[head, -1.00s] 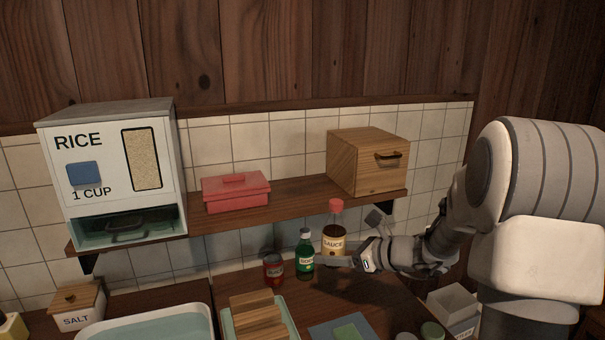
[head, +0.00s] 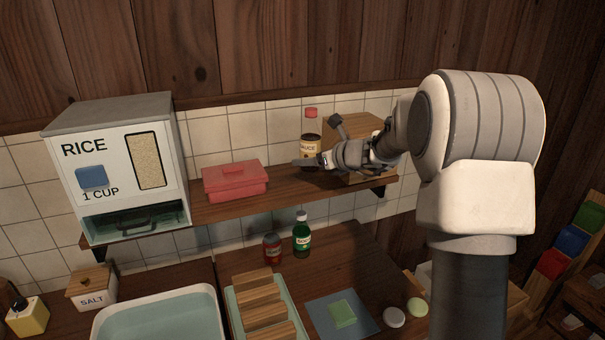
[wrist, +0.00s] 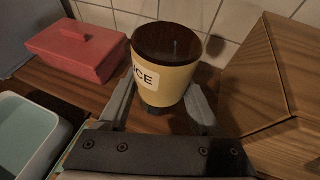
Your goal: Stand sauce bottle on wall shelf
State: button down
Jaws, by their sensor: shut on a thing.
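The sauce bottle (head: 311,146), dark with a red cap and cream label, is upright in my gripper (head: 310,163). In the head view it shows over the wall shelf (head: 285,197), between the red box and the wooden box. The wrist view shows the bottle (wrist: 163,82) between both fingers of my gripper (wrist: 162,108), with part of its label visible. My gripper is shut on it. The fingers and wrist hide its lower part in the head view. I cannot tell whether its base touches the shelf.
On the shelf, a red lidded box (head: 235,180) is left of the bottle and a wooden box (head: 365,135) right, partly behind my arm. A rice dispenser (head: 118,165) stands at the left end. A green bottle (head: 302,236) and a red can (head: 271,249) stand on the counter below.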

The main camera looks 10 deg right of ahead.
aim_at(303, 184)
jog(key=x, duration=0.3)
jog(key=shift+w+f, duration=0.15)
jog(key=shift+f, duration=2.1)
jog(key=shift+f, duration=0.1)
jog(key=c, duration=0.5)
grip_release()
jog(key=shift+f+b, duration=0.15)
jog(key=shift+b, duration=0.2)
jog(key=o, duration=0.4)
jog(key=shift+r, duration=0.2)
